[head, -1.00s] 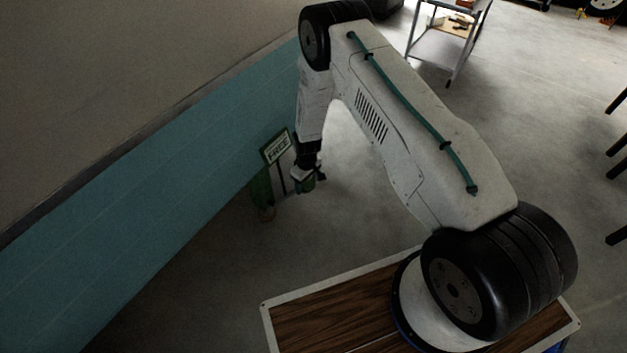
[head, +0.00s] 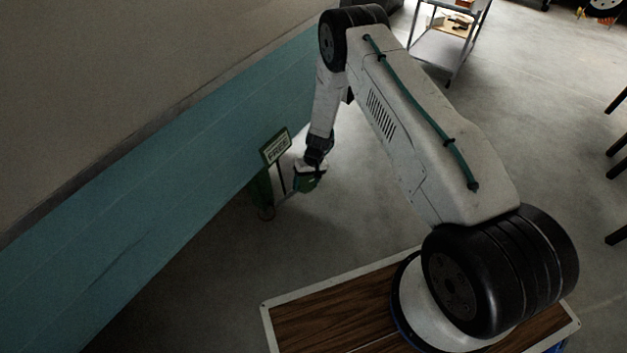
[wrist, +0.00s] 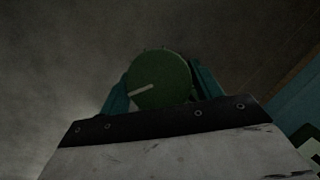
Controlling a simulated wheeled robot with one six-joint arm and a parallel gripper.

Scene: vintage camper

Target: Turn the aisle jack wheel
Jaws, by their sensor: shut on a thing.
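The jack wheel (wrist: 160,80) is a round green disc with one pale line across its left part, in the middle of the wrist view. My gripper (wrist: 160,88) is shut on it, with a teal finger on each side of the disc. In the head view my gripper (head: 311,172) is low beside the teal wall, at the green jack stand (head: 264,192). A sign plate (head: 275,146) with a green border stands on the jack, its lettering too blurred to read surely. My wrist partly hides the wheel in the head view.
The teal and cream camper wall (head: 150,220) runs along the left, close to the jack. Bare concrete floor (head: 370,200) is free to the right of the jack. A metal cart (head: 440,45) stands at the back, with dark legs at the right edge.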

